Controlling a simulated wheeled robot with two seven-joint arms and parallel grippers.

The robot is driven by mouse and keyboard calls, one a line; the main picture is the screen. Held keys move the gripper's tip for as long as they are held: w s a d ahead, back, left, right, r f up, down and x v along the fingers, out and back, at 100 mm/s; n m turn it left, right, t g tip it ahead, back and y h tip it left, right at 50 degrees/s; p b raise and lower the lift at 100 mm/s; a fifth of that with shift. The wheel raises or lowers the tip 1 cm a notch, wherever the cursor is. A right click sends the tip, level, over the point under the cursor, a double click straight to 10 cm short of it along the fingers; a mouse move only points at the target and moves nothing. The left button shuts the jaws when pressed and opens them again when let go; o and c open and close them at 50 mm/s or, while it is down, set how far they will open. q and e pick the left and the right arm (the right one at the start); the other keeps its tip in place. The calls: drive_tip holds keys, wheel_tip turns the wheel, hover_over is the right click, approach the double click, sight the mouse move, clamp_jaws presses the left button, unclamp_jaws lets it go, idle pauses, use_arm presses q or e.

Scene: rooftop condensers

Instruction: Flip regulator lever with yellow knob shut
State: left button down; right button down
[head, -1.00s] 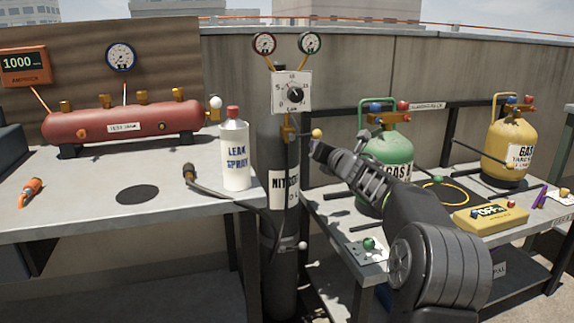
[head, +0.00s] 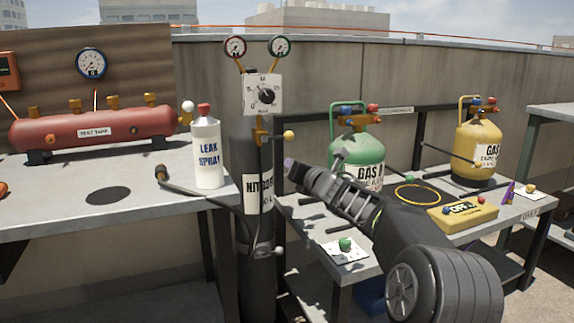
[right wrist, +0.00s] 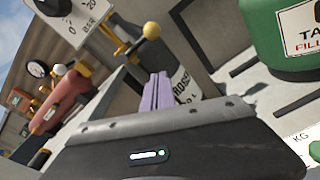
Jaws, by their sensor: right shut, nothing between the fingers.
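The regulator lever with the yellow knob (head: 289,135) sticks out to the right from the brass valve on the dark nitrogen cylinder (head: 247,155), roughly level, below a white dial plate (head: 263,95). My right gripper (head: 289,163) is just below the knob in the head view, apart from it in the picture. In the right wrist view its purple fingers (right wrist: 157,95) are pressed together and empty. There the yellow knob (right wrist: 151,29) shows beyond and above the fingertips, with the lever running down-left to the brass valve. My left gripper is not in view.
A leak spray bottle (head: 207,155) and a red test tank (head: 95,130) stand on the left bench. A green gas cylinder (head: 357,150) stands behind my right arm, and a yellow one (head: 478,145) farther right. A hose (head: 195,190) hangs near the cylinder.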

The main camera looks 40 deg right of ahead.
drive_tip(key=v, duration=0.5)
drive_tip(key=shift+s+a, duration=0.1)
idle(0.5)
